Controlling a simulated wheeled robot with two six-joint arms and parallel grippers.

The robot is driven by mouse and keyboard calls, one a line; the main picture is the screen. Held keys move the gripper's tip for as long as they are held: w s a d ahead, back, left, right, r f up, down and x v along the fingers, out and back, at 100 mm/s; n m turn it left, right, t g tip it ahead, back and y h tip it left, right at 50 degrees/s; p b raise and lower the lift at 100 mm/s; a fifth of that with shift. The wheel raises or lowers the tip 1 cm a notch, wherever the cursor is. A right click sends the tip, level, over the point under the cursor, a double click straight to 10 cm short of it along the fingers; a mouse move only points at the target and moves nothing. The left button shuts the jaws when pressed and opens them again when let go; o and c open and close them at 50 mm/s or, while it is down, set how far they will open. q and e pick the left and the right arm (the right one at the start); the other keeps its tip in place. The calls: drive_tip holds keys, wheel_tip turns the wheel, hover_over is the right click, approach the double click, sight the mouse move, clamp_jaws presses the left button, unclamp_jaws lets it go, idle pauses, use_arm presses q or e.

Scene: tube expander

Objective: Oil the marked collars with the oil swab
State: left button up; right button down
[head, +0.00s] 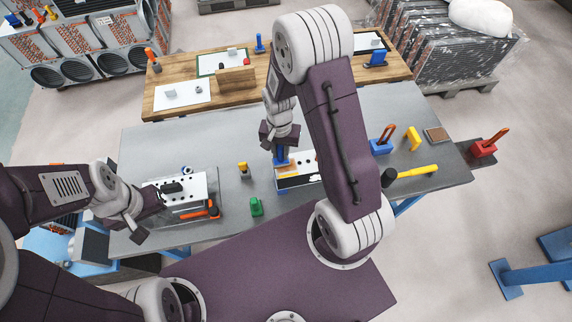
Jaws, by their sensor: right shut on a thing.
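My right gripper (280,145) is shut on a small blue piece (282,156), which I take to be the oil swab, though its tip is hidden. It points down over the left end of a white-topped block (296,183) with dark round spots and orange-yellow parts. I cannot tell whether it touches the block. The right arm covers the block's right end. My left gripper (170,189) is over the left part of a white plate (190,185) with small holes. Its fingers are too small to read. Collar marks are too small to make out.
On the grey table (230,145) stand a green piece (256,207), a yellow piece (243,169), a blue holder (381,147) and a yellow-handled hammer (411,172). A red holder (484,149) stands at the right. A wooden bench (225,107) is behind.

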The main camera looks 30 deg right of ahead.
wheel_tip(320, 180, up, 5)
drive_tip(key=p, duration=0.4)
drive_tip(key=shift+r+p, duration=0.2)
drive_tip(key=shift+p, duration=0.2)
drive_tip(key=shift+f, duration=0.2)
drive_tip(key=shift+s, duration=0.1)
